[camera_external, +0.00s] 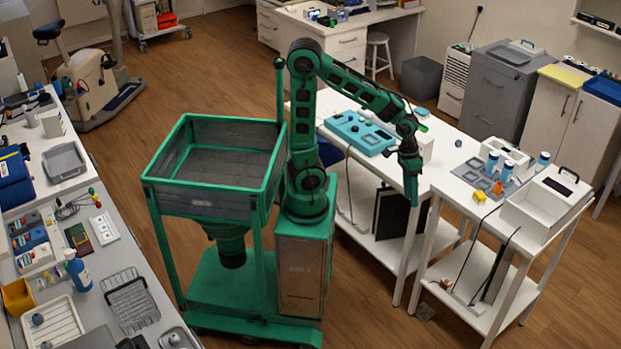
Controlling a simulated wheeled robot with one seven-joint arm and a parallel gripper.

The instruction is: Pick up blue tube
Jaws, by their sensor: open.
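Several small upright cylinders with blue and white parts stand on the right-hand white table; one (491,163) is at the left, another (506,172) beside it, and a third (541,161) farther right. I cannot tell which, if any, is the blue tube. My gripper (413,192) points down at the near edge of the white tables, left of these cylinders and apart from them. It is open, and I see nothing held in it. The fingers are small and seen from the side.
A grey tray (488,184) lies near the cylinders, with a yellow block (479,197) beside it. A white box (546,208) stands at the table's right end. A light-blue case (360,132) lies on the left table behind my arm. Cables hang over the table edges.

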